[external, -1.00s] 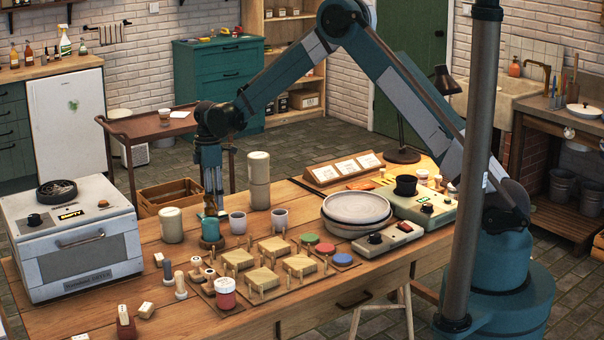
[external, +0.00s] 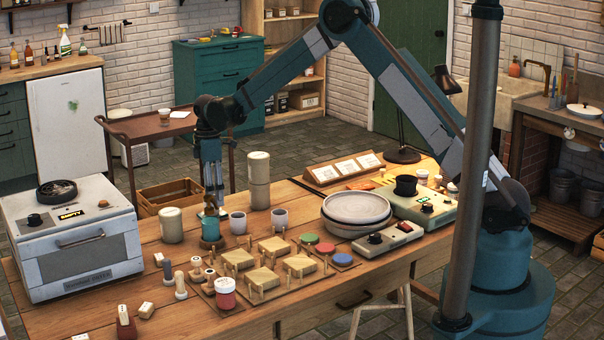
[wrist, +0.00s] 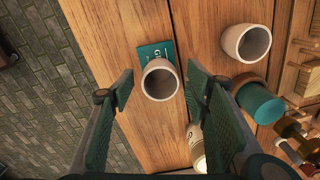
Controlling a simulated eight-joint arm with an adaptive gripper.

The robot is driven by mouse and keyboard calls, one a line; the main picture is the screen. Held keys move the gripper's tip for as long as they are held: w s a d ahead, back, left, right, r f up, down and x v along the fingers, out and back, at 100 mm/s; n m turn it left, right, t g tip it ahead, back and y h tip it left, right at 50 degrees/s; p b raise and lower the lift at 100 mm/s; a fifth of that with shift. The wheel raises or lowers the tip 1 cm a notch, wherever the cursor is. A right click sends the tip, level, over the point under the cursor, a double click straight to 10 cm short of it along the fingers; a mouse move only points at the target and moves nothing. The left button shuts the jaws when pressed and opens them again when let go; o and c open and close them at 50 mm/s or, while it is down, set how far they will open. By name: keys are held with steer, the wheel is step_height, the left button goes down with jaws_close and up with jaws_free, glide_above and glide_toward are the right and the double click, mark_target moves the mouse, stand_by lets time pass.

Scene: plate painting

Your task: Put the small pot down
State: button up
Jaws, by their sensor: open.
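In the wrist view a small pale pot (wrist: 160,81) stands upright on a teal card (wrist: 145,52) with light lettering, on the wooden table. My gripper (wrist: 158,90) is open, with one finger on each side of the pot and a visible gap on both sides. In the external view my gripper (external: 211,200) points down just behind a teal jar (external: 210,231), at the far side of the table.
A second pale pot (wrist: 246,43) and the teal jar (wrist: 258,104) stand close on the right in the wrist view. A cream canister (external: 171,225) is to the left in the external view, a taller stack (external: 259,180) to the right. The table's far edge is near.

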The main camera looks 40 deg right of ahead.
step_height(320, 180, up, 10)
steer(key=shift+w+p, duration=0.15)
steer(key=shift+p, duration=0.3)
stand_by(0.6)
steer(key=shift+d, duration=0.1)
steer(key=s+d+r+m+t, duration=0.2)
steer(key=s+d+r+m, duration=0.2)
steer(key=s+d+r, duration=0.6)
steer(key=s+d+r+m+t, duration=0.25)
steer(key=s+d+r, duration=0.25)
steer(key=s+r, duration=0.8)
steer(key=s+d+r+m+t, duration=0.1)
steer(key=s+d+m, duration=0.15)
steer(key=s, duration=0.55)
steer(key=s+d+r+m, duration=0.15)
steer(key=s+d, duration=0.25)
steer(key=s, duration=0.4)
steer(key=s+d+f+m+t, duration=0.1)
steer(key=s+d+f+m, duration=0.1)
steer(key=s, duration=0.5)
steer(key=s+d+f+m+t, duration=0.1)
steer(key=s+d+f+m, duration=0.1)
steer(key=s, duration=0.5)
steer(key=shift+s+f, duration=0.25)
steer(key=shift+f, duration=0.6)
